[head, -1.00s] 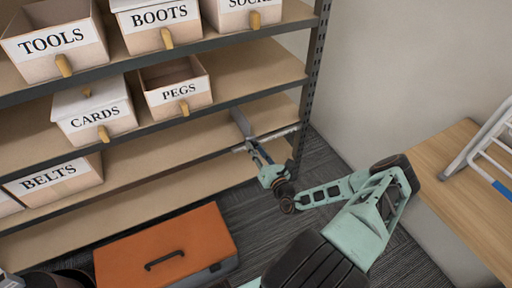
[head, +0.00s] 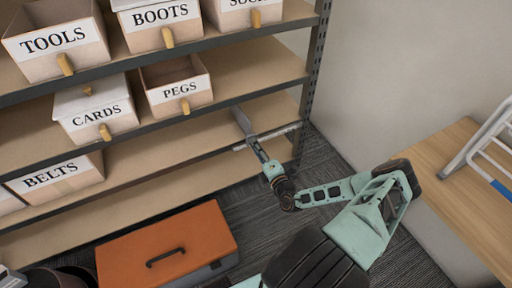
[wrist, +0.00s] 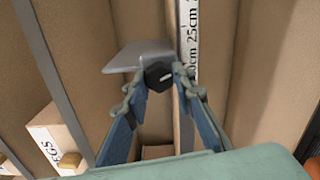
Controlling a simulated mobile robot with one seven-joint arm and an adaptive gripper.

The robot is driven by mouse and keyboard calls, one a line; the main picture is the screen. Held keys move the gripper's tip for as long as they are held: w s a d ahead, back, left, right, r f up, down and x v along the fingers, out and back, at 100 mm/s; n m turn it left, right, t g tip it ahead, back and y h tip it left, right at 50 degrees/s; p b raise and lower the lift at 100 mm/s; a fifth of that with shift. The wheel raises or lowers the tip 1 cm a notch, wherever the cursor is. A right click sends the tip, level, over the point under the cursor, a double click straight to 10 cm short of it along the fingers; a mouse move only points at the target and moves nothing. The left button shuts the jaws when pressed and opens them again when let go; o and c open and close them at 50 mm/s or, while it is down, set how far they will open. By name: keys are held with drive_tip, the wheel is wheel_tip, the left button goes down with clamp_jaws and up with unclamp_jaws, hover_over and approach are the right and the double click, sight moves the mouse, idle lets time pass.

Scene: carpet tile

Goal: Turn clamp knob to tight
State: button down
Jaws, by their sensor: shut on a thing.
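The clamp (head: 242,121) is a grey metal piece at the right end of a lower shelf; in the wrist view its flat grey plate (wrist: 135,57) shows behind the knob. The clamp knob (wrist: 158,75) is black, faceted and has a short pale mark on its face. My gripper (wrist: 157,84) is shut on the knob, with a fingertip on each side of it. In the head view my gripper (head: 257,150) reaches the shelf's front edge, and the knob is too small or hidden to make out there.
A ruler strip (wrist: 189,45) stands close beside the knob. The shelf upright (head: 309,90) is just right of the clamp. An open PEGS box (head: 178,90) and a CARDS box (head: 97,115) sit to the left. An orange toolbox (head: 205,232) is on the floor; a wooden table (head: 455,190) stands right.

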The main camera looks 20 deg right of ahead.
drive_tip(key=shift+m, duration=1.2)
drive_tip(key=c, duration=1.6)
unclamp_jaws()
drive_tip(key=o, duration=1)
wheel_tip(320, 180, up, 10)
drive_tip(key=shift+w+r, duration=0.1)
drive_tip(key=shift+r, duration=0.2)
drive_tip(key=c, duration=1)
drive_tip(key=shift+f, duration=0.1)
